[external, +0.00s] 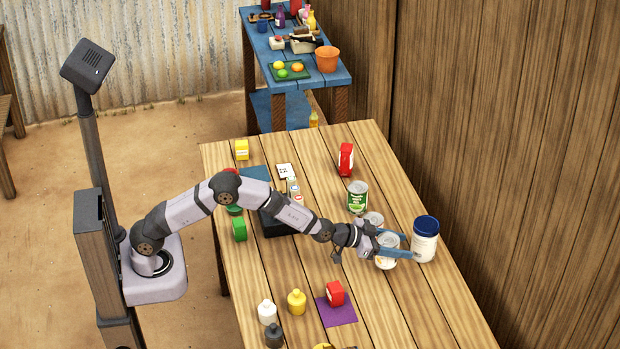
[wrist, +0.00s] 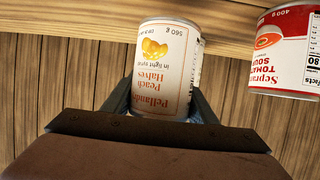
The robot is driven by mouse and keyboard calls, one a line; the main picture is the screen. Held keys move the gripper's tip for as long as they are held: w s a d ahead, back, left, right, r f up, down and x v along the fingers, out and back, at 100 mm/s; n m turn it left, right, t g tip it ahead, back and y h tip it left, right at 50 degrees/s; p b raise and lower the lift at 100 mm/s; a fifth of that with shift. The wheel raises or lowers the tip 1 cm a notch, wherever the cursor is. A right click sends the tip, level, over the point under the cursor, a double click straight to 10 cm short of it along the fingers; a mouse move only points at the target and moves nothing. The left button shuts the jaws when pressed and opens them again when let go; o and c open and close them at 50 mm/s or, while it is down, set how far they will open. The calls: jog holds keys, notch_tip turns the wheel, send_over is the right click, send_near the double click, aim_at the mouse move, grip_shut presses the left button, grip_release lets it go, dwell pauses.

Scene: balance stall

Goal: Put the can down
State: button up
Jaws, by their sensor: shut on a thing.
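The can is a peach halves can with a white label and silver top (external: 386,263). My gripper (external: 397,246) is shut around its sides, with blue fingers on either side. The wrist view shows the can (wrist: 168,65) upside down in the picture, label facing the camera, between the fingers of my gripper (wrist: 160,98). It looks upright over the right part of the wooden table (external: 300,275). I cannot tell whether its base touches the table.
A tomato soup can (wrist: 290,50) stands close beside. A white jar with a blue lid (external: 425,240) is just right of my gripper, and a green-labelled can (external: 357,197) stands behind. A red item (external: 335,293) lies on a purple mat (external: 338,315). The table's front right is clear.

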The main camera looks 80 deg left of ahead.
jog(key=shift+f, duration=1.7)
jog(key=shift+f, duration=0.15)
jog(key=o, duration=0.9)
jog(key=shift+f, duration=0.2)
jog(key=o, duration=0.4)
jog(key=shift+r, duration=0.1)
jog(key=shift+r, duration=0.2)
jog(key=b+v, duration=0.2)
jog(key=v, duration=1)
jog(key=shift+s, duration=0.15)
